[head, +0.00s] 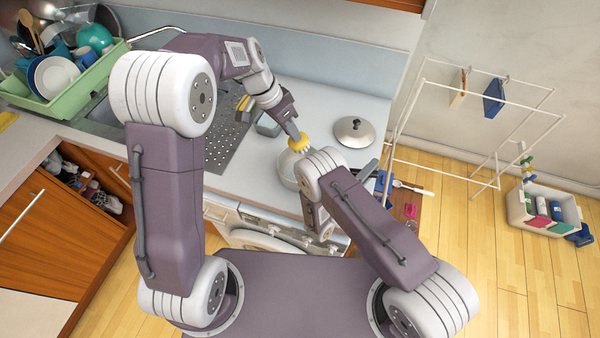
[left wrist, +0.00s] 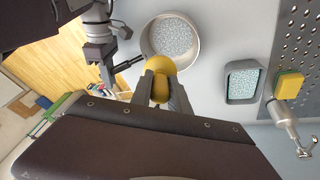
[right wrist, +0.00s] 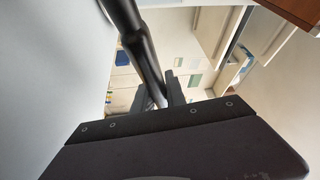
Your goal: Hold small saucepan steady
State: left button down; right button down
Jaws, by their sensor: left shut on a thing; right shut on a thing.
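The small saucepan (head: 286,172), light grey and round, stands on the counter in the head view, partly behind my right arm. In the left wrist view the saucepan (left wrist: 194,59) shows a speckled bluish inside. My right gripper (right wrist: 163,92) is shut on the saucepan's black handle (right wrist: 131,32); the head view hides this grip behind the arm. My left gripper (head: 295,137) is shut on a yellow scrubber (head: 299,144) at the saucepan's rim. In the left wrist view the scrubber (left wrist: 158,66) overlaps the near rim; contact is unclear.
A rectangular dish (left wrist: 243,70) with a similar speckled inside stands beside the saucepan. A yellow sponge (left wrist: 289,84) lies by the perforated drainboard (head: 219,150). A lid (head: 354,131) lies at the back right. A green dish rack (head: 75,96) stands far left. Counter around the lid is clear.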

jog(key=c, duration=1.3)
grip_release()
jog(key=v, duration=1.1)
jog(key=shift+s+a, duration=0.15)
jog(key=shift+a, duration=0.1)
jog(key=shift+s+a, duration=0.1)
jog(key=shift+s, duration=0.1)
